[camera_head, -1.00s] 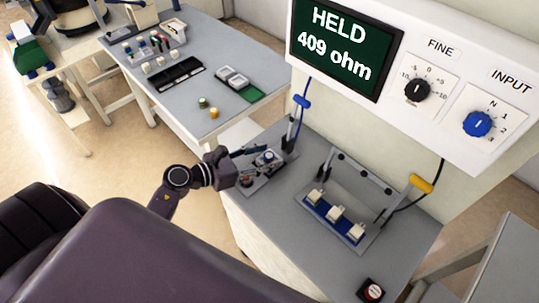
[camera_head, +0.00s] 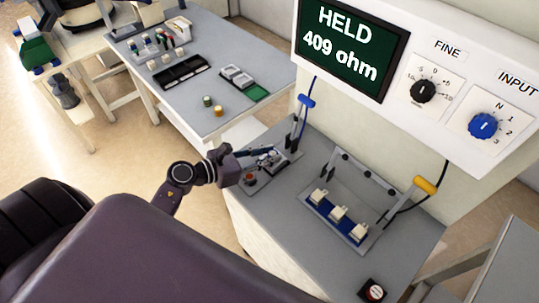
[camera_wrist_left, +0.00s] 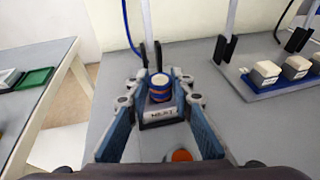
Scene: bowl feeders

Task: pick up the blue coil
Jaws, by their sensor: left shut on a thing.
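The blue coil (camera_wrist_left: 160,88), a short cylinder with a pale top and a copper-coloured band, shows in the left wrist view between my left gripper's fingertips (camera_wrist_left: 160,80). The left gripper is shut on it, one finger on each side. My right gripper is in neither view.
A fixture with several white blocks (camera_head: 338,213) on a blue strip stands to the right. The meter display (camera_head: 350,43) reads HELD 409 ohm. A table (camera_head: 210,35) with trays and small coils stands behind.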

